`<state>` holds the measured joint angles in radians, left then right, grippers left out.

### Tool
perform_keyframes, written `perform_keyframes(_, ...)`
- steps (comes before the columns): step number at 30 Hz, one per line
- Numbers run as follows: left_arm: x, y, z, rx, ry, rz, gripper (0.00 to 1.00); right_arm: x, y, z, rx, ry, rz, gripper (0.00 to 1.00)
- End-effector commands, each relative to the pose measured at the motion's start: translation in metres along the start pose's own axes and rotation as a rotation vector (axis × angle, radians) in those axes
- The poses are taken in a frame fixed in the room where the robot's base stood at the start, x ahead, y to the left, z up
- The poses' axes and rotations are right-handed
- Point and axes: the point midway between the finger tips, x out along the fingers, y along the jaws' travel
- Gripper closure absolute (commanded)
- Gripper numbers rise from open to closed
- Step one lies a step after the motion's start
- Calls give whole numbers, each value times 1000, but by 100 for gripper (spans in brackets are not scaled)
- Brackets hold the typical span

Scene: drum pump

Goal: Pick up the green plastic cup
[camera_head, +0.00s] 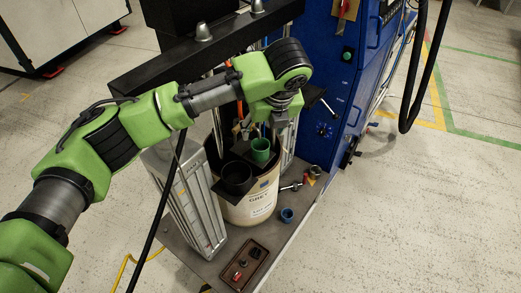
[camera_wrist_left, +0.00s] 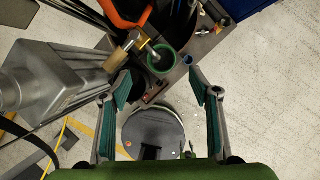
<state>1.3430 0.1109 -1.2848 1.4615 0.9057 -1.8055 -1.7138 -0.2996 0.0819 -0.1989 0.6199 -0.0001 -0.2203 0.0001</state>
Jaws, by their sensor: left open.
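The green plastic cup (camera_head: 260,150) stands upright on a dark plate on top of the white drum (camera_head: 262,205). A black cup (camera_head: 237,178) stands beside it at the lower left. My left gripper (camera_head: 281,120) is near the cup, above and to its right, and mostly hidden by its wrist. In the left wrist view the left gripper (camera_wrist_left: 160,84) has its two fingers wide apart with nothing between them. There the green cup (camera_wrist_left: 161,59) shows just beyond the fingertips, between their lines and apart from them. My right gripper is in neither view.
A silver column (camera_head: 190,205) rises left of the drum, and a black beam (camera_head: 190,55) crosses behind. A blue cabinet (camera_head: 335,95) stands at the right. A small blue cup (camera_head: 287,215) and a brown tray (camera_head: 262,252) are on the platform.

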Motion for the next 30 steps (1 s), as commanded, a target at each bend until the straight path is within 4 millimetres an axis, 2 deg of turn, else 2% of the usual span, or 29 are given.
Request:
perform_keyframes(3,24,1,0,-2,2,3,44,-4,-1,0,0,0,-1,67)
perform_keyframes(6,38,0,0,-2,2,0,44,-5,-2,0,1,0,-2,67)
perform_keyframes(14,58,0,0,-3,1,1,44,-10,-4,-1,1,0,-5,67)
perform_keyframes(21,92,-2,-1,-3,0,0,44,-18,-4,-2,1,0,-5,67)
perform_keyframes(24,100,-2,-1,-3,0,-1,44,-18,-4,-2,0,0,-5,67)
perform_keyframes(30,101,-2,-1,-3,-1,-2,44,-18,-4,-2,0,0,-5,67)
